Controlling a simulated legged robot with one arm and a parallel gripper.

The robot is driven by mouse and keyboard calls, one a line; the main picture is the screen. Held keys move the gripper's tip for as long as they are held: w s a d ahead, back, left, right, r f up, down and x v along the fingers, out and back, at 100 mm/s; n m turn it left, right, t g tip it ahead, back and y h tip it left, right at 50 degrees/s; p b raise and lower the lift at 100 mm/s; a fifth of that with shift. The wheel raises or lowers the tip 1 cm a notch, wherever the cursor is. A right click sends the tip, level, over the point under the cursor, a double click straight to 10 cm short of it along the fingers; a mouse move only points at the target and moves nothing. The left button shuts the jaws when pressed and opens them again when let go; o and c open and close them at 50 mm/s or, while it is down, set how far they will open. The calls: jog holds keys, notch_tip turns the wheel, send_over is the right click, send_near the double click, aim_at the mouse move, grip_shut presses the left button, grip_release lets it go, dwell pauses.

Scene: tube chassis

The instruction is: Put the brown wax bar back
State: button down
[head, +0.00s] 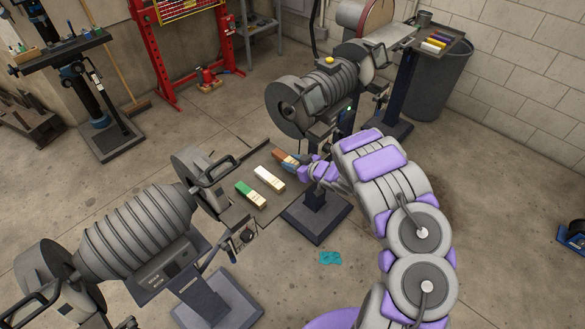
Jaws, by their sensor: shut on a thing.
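The brown wax bar (283,156) is at the upper right of a row of bars, over the far right end of a dark flat tray (226,202). My gripper (297,163) reaches it from the right and is shut on its right end, where a small blue patch also shows. I cannot tell whether the bar touches the tray or is held just above it. A white bar (269,178) and a green and cream bar (250,193) lie on the tray to its lower left. The fingertips are small and partly hidden by my wrist.
A grey ribbed machine (325,92) stands right behind the brown bar. Another ribbed machine (135,235) stands at the lower left. A side tray (437,43) with several coloured bars is at the upper right, by a grey bin (436,88). A teal cloth (330,258) lies on the floor.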

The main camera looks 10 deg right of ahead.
notch_tip(320, 180, down, 2)
jog(key=shift+f+b, duration=0.2)
jog(key=shift+b, duration=0.15)
jog(key=shift+r, duration=0.1)
jog(key=c, duration=0.6)
grip_release()
jog(key=shift+c, duration=0.2)
